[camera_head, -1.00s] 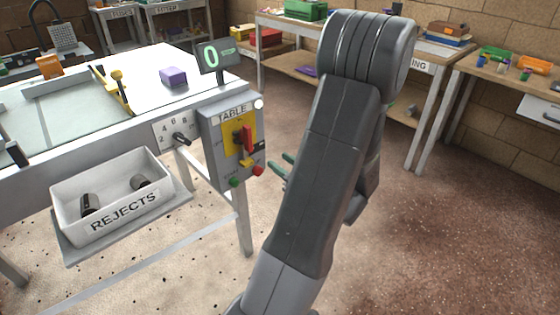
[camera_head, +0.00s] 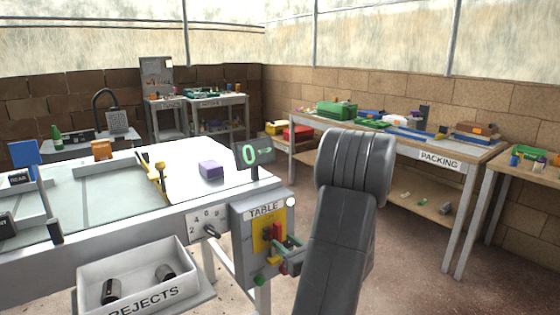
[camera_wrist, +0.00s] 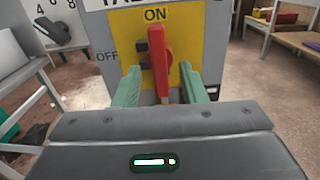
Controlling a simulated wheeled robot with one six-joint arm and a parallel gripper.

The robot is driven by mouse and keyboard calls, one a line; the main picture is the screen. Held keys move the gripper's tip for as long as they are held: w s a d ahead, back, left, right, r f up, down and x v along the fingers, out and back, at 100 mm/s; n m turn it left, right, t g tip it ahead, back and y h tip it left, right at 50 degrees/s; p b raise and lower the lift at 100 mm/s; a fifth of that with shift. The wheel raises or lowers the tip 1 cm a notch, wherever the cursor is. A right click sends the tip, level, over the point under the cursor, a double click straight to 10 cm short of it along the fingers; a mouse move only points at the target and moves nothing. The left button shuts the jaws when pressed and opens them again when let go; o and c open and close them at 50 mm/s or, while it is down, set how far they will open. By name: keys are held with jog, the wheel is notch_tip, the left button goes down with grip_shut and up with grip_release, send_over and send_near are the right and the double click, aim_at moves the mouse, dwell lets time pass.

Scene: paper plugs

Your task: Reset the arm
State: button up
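My gripper (camera_wrist: 164,88) shows in the wrist view with its two green fingers apart, one on each side of the lower part of a red switch handle (camera_wrist: 158,60). The handle stands upright, pointing to ON, on a yellow plate (camera_wrist: 188,35). I cannot tell whether the fingers touch it. In the head view the green fingers (camera_head: 290,247) are by the grey TABLE control box (camera_head: 243,240), in front of the red handle (camera_head: 268,232). My dark arm fills the lower middle and hides part of the floor.
The REJECTS bin (camera_head: 95,272) with two dark cylinders hangs below the table at left. A purple block (camera_head: 211,170) lies on the white tabletop. The box's display (camera_head: 255,154) reads 0. The PACKING bench (camera_head: 440,161) stands at right, with open floor before it.

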jog(key=shift+x, duration=1.45)
